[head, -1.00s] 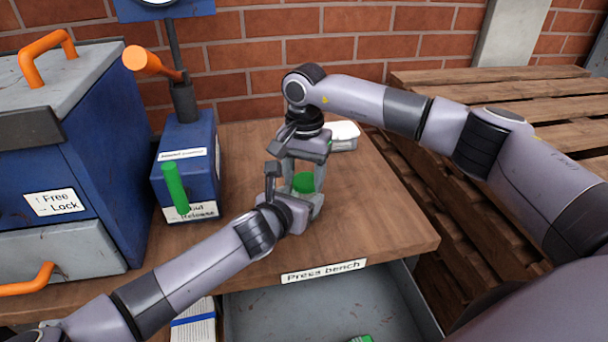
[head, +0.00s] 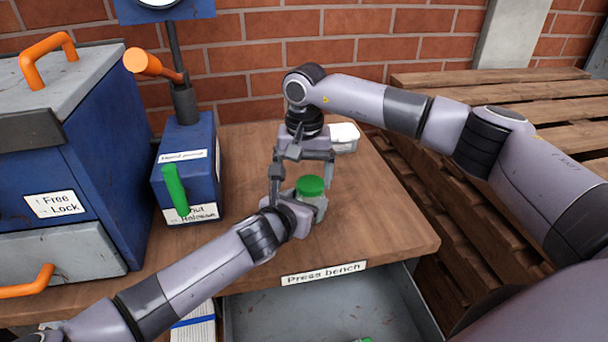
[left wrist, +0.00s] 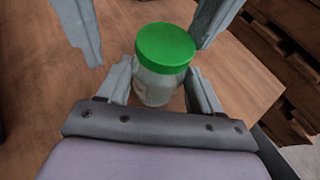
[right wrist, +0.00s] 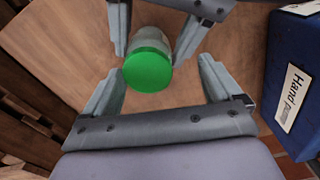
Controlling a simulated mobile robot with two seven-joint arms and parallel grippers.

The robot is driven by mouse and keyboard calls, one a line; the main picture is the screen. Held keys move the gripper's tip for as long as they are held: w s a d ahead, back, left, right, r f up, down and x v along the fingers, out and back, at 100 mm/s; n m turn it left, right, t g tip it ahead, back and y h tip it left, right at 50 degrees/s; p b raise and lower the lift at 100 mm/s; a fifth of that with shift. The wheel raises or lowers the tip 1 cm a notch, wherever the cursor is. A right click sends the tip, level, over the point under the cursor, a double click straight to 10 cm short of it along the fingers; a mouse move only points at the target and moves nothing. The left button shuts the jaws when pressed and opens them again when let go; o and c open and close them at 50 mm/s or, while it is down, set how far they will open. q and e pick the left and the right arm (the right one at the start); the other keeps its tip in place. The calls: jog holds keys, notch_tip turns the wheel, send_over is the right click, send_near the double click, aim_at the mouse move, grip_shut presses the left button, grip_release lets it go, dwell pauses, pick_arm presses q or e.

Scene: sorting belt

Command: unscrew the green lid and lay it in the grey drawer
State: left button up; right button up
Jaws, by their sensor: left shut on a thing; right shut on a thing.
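The jar (left wrist: 153,85) stands upright above or on the bench with its green lid (head: 310,186) on top. My left gripper (left wrist: 160,78) is shut on the jar's body from the front, below the lid. My right gripper (right wrist: 161,66) points down from above, its fingers on either side of the lid. One finger is close to the lid's edge; a gap shows at the other, so I see no firm hold on the lid. The grey drawer (head: 320,300) is open below the bench's front edge. A green item at its bottom is mostly cut off.
A blue cabinet (head: 60,140) with orange handles is farther left. A small white container (head: 344,137) sits behind my right gripper. The bench's right side is clear; pallets stand beyond.

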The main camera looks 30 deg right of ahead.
aim_at(303, 184)
jog(key=shift+a, duration=0.15)
jog(key=shift+r, duration=2.4)
jog(key=m, duration=0.3)
jog(key=shift+m, duration=0.3)
jog(key=m, duration=0.8)
jog(key=shift+m, duration=0.3)
jog(key=m, duration=0.3)
jog(key=shift+m, duration=0.4)
